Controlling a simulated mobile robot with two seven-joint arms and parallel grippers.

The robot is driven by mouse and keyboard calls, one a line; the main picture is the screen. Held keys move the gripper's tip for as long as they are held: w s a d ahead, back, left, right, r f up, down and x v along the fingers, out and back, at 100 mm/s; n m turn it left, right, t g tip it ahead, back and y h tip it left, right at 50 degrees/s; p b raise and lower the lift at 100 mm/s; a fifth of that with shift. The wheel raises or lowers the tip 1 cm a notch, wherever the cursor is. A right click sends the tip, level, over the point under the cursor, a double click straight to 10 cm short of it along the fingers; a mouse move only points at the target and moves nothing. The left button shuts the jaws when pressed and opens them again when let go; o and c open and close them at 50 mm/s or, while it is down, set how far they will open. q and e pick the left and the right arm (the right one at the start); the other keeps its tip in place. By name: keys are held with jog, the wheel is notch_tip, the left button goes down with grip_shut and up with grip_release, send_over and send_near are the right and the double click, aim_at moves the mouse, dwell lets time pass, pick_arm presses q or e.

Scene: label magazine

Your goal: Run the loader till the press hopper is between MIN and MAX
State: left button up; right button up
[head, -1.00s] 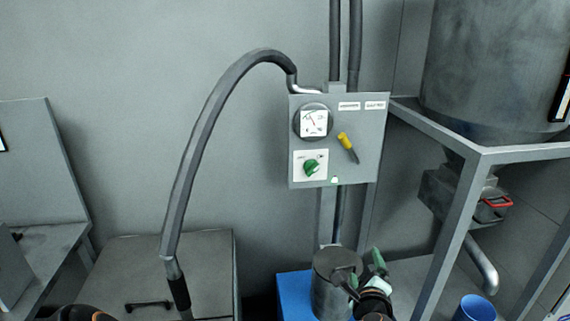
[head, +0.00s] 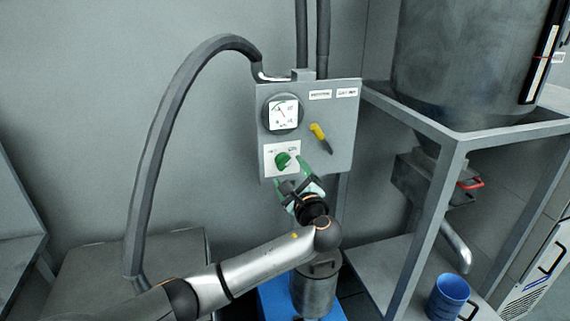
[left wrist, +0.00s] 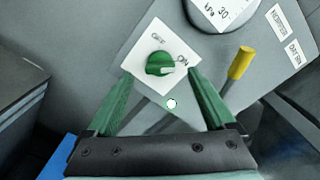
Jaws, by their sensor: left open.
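The grey control panel (head: 335,150) hangs on the wall with a round gauge (head: 283,113), a yellow-handled lever (head: 320,136) and a green rotary knob (head: 283,160) on a white plate. In the left wrist view the knob (left wrist: 160,64) has a pale pointer mark facing the ON label; OFF is at its upper left. My left gripper (head: 303,172) is open just below and in front of the knob. Its green fingers (left wrist: 156,90) stand either side of the knob, apart from it. My right gripper is not seen. A large metal hopper (head: 465,60) stands at the right.
A grey frame (head: 437,190) carries the hopper, with a red-handled slide (head: 470,184) and spout below. A blue cup (head: 449,295) stands under it at lower right. A metal canister (head: 318,285) on a blue base is below the panel. A thick hose (head: 160,150) arches left.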

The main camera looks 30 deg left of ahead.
aim_at(285, 165)
pick_arm(q)
jog(key=shift+x, duration=2.15)
jog(key=shift+f, duration=0.1)
jog(key=c, duration=1.4)
